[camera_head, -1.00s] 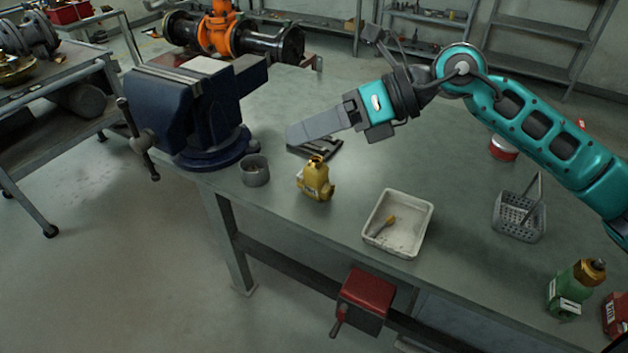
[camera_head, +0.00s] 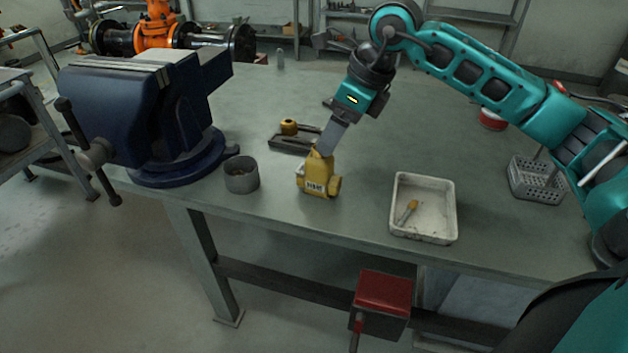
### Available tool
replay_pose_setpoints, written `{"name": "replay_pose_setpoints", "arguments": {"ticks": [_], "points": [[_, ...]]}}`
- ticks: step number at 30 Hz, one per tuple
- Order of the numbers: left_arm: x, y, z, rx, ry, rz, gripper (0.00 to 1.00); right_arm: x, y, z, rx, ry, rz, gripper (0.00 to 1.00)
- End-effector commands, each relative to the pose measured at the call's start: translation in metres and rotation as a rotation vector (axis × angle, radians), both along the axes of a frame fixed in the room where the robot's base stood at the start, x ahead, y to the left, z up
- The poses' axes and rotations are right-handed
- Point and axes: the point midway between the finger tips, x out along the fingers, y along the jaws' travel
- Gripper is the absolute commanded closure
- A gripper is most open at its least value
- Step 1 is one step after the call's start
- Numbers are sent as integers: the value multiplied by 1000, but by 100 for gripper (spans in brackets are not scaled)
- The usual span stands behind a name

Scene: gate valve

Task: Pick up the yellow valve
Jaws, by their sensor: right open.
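The yellow valve (camera_head: 318,179) stands upright on the grey workbench, near its front edge, with a small label on its front. My right gripper (camera_head: 323,149) points down from above, its grey fingers at the valve's top and slightly behind it. The fingers overlap the valve's top in the picture, so I cannot tell whether they touch it. The gripper is open. My left gripper is not in view.
A grey cup (camera_head: 241,176) and a blue vise (camera_head: 150,120) stand left of the valve. A dark holder (camera_head: 291,143) with a yellow knob lies behind it. A white tray (camera_head: 447,228) is to the right, and a grey basket (camera_head: 535,182) farther right.

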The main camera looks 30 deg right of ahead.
Motion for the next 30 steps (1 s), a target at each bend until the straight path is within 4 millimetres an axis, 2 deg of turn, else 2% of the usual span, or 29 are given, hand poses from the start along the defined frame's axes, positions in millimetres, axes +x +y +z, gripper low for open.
{"name": "replay_pose_setpoints", "arguments": {"ticks": [1,4,14,22,30], "points": [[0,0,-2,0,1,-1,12,3,3,-11,2,3,2,23],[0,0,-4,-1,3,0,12,9,7,-28,2,3,2,23],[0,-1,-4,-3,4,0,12,16,13,-51,1,2,2,23],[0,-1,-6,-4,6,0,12,27,22,-87,4,2,2,23],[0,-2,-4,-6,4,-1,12,30,23,-92,1,-1,1,23]]}}
